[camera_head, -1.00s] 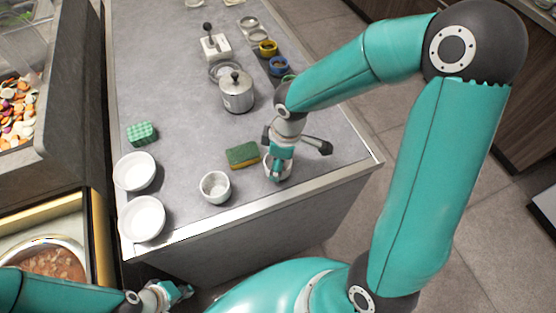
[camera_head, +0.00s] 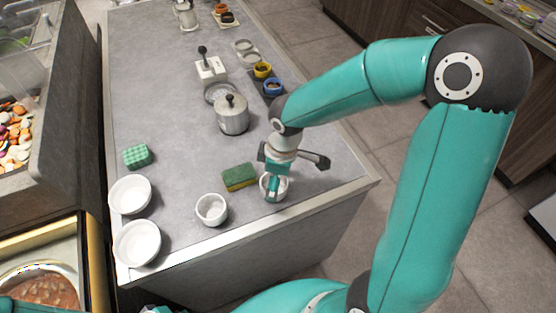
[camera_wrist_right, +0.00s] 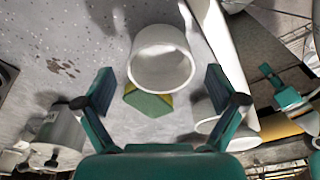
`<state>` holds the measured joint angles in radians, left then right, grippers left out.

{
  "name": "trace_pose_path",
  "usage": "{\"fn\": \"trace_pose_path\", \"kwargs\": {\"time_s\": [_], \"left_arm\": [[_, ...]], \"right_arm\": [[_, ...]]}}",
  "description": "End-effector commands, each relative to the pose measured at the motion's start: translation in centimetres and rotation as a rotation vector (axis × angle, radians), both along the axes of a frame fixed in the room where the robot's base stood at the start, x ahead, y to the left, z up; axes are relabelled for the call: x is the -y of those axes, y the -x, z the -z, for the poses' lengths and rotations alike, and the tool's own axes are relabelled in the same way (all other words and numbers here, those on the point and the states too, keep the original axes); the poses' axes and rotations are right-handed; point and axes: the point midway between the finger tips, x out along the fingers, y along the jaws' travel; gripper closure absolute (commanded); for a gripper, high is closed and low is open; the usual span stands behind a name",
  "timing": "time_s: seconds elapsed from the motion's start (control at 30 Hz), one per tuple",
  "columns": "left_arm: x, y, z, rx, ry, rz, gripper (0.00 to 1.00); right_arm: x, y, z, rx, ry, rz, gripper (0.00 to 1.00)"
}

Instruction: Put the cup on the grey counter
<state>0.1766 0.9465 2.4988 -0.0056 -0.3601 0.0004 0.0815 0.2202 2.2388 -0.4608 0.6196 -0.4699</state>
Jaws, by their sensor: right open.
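A white cup (camera_head: 283,188) stands on the grey counter (camera_head: 290,222) near its front edge, right of the sponge. My right gripper (camera_head: 273,190) points down at this cup and partly covers it. In the right wrist view the cup (camera_wrist_right: 161,62) shows its round mouth beyond the spread fingers of my right gripper (camera_wrist_right: 160,95). The gripper is open, with no finger closed on the cup. A second white cup (camera_head: 211,210) stands to the left on the counter. Only a sliver of my left gripper (camera_head: 160,309) shows at the bottom edge, so its jaws cannot be read.
A green and yellow sponge (camera_head: 239,177) lies beside the cup. Two white bowls (camera_head: 130,195) (camera_head: 137,243) and a green checked sponge (camera_head: 137,156) are at the left. A metal pot (camera_head: 232,115) stands farther back. The counter's middle left is clear.

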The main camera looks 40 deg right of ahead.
Motion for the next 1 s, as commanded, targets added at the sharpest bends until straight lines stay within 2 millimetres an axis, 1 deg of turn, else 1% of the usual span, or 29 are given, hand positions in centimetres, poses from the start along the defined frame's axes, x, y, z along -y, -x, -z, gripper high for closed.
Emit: {"fn": "trace_pose_path", "kwargs": {"time_s": [0.03, 0.3, 0.4, 0.5, 0.67, 1.0], "left_arm": [[0.0, 0.0, -0.1, 0.0, 0.0, 0.0, 1.0], [0.0, 0.0, -0.2, 0.0, 0.0, 0.0, 1.0], [0.0, 0.0, -0.2, 0.0, 0.0, 0.0, 1.0], [0.0, 0.0, -0.2, 0.0, 0.0, 0.0, 1.0], [0.0, 0.0, -0.2, 0.0, 0.0, 0.0, 1.0], [0.0, 0.0, -0.2, 0.0, 0.0, 0.0, 1.0]], "right_arm": [[0.1, 0.0, -1.2, 0.007, -0.001, 0.0, 0.06], [0.5, 0.5, -6.5, 0.007, -0.001, 0.0, 0.06], [0.6, 0.6, -8.1, 0.006, -0.001, 0.0, 0.06], [0.8, 0.8, -9.2, 0.004, -0.001, 0.0, 0.06], [0.8, 0.9, -10.0, 0.0, -0.001, 0.0, 0.06], [0.8, 1.0, -10.0, 0.0, -0.001, 0.001, 0.06]]}}
